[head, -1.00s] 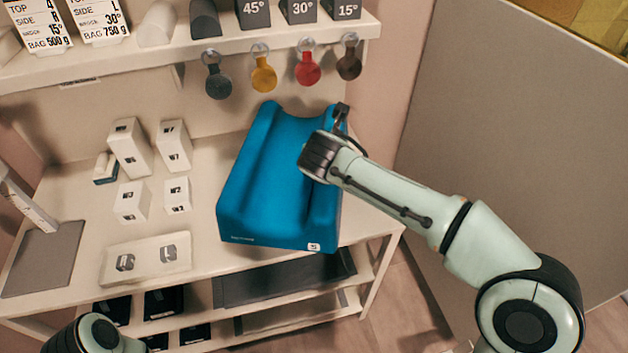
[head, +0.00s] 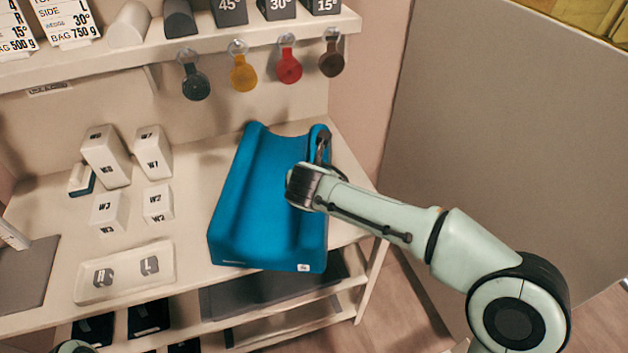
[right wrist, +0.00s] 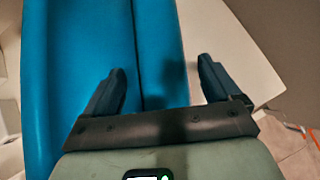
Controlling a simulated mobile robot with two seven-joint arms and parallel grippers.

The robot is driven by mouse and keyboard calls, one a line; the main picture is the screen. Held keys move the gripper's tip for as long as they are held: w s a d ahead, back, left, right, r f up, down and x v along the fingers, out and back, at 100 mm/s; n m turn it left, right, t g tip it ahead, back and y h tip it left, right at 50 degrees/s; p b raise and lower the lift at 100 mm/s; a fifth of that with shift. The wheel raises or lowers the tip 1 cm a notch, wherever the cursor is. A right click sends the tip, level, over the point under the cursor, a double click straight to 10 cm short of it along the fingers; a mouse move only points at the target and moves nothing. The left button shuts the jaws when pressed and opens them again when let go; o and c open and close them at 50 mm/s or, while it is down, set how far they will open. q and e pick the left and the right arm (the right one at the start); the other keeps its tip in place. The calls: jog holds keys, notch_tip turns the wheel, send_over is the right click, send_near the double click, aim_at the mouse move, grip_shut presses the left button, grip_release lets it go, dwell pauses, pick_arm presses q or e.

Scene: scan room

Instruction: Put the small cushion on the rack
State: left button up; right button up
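A blue moulded cushion (head: 255,205) with a long channel and raised sides lies on the white table. It is the only large cushion in view; I cannot tell if it is the small one. My right gripper (head: 322,148) is at its right raised side. In the right wrist view my right gripper (right wrist: 162,66) is open, one finger over the blue cushion (right wrist: 85,60) and the other past its right edge, with the side between them. Contact cannot be told. My left gripper is not in view. Open shelves (head: 285,290) under the table may be the rack.
An upper shelf (head: 105,58) holds wedges and rolls, with several coloured tags (head: 289,68) hanging below. White W-marked blocks (head: 105,160) and an R/L tray (head: 125,272) stand left of the cushion. A grey panel (head: 500,150) is at the right.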

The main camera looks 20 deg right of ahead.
jog(key=shift+r, duration=0.15)
pick_arm(q)
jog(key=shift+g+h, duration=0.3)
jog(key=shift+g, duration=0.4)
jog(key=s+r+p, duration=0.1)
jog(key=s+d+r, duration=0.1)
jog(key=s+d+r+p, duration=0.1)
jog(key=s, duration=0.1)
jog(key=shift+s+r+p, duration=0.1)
jog(key=shift+p, duration=0.25)
pick_arm(e)
jog(key=v, duration=1.2)
